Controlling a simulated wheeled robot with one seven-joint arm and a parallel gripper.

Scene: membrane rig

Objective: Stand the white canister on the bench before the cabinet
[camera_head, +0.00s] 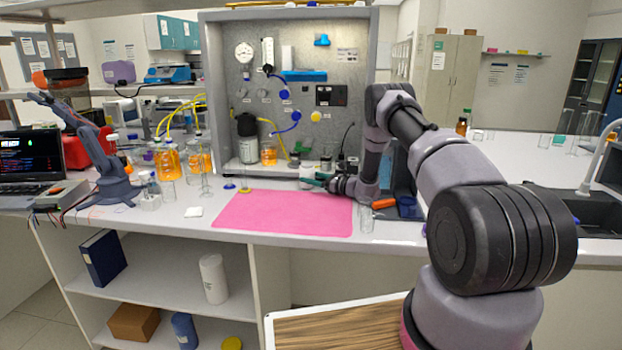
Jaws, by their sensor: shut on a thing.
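A small white canister (307,171) is upright at the front edge of the open grey cabinet (214,80), just behind the pink mat. My gripper (318,181) comes in from the right with its teal fingertips at the canister's right side and is shut on it. The fingers and the canister's lower part overlap, so I cannot tell whether its base touches the bench (420,228). A larger white cylinder (213,278) leans a little on the shelf under the bench, away from my gripper.
The pink mat (280,212) lies clear before the cabinet. An orange-filled bottle (268,153) and dark-topped jars stand inside the cabinet. Clear glassware (367,218) and an orange-handled tool (384,203) are near my arm. Orange flasks (167,162) and a small robot arm (107,165) stand left.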

